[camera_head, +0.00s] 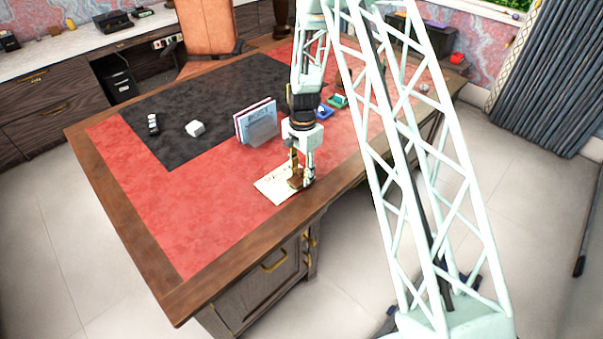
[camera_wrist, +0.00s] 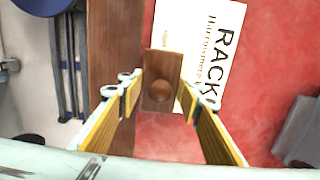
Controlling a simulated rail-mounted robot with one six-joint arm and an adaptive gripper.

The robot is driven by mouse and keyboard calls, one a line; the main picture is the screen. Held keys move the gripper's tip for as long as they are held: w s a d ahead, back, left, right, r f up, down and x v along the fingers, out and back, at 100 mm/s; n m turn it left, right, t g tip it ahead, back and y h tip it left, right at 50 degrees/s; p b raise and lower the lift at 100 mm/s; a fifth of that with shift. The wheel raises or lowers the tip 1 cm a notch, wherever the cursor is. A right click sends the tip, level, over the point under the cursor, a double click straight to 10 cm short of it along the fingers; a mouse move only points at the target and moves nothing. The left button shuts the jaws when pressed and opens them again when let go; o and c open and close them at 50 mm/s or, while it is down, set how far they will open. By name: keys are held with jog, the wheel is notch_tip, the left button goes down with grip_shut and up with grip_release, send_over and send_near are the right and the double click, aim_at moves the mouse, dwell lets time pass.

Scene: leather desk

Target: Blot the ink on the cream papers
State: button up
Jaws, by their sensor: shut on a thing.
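Cream paper (camera_head: 270,186) lies on the red leather near the desk's front edge. In the wrist view the cream paper (camera_wrist: 190,25) shows large dark lettering and smaller lines; part is hidden under the blotter. A brown wooden blotter (camera_head: 295,182) with a round knob is at the right part of the paper. It also shows in the wrist view (camera_wrist: 163,70), over the paper's edge, between my fingers. My gripper (camera_head: 301,172) points down and is shut on the blotter's knob. I cannot tell whether the blotter's underside touches the paper.
Upright books (camera_head: 256,122) stand behind the paper. A white block (camera_head: 195,129) and a small dark-and-white item (camera_head: 153,124) lie on the black mat (camera_head: 200,105). Blue and green items (camera_head: 338,101) sit behind my gripper. The desk's left front is clear.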

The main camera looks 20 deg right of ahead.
jog(key=shift+a+f+h, duration=0.1)
jog(key=shift+a+h, duration=0.05)
jog(key=shift+h, duration=0.15)
dwell(0.4)
jog(key=shift+s+a+t+h+b, duration=0.1)
jog(key=shift+s+t+h+b, duration=0.15)
jog(key=shift+b, duration=0.6)
jog(key=shift+a+b, duration=0.1)
jog(key=shift+b, duration=0.4)
jog(key=shift+a+r+t+h+b, duration=0.25)
jog(key=shift+h+b, duration=0.4)
jog(key=shift+b, duration=3.15)
jog(key=shift+w+d+y+p, duration=0.25)
jog(key=shift+y+p, duration=0.35)
jog(key=shift+p, duration=4.4)
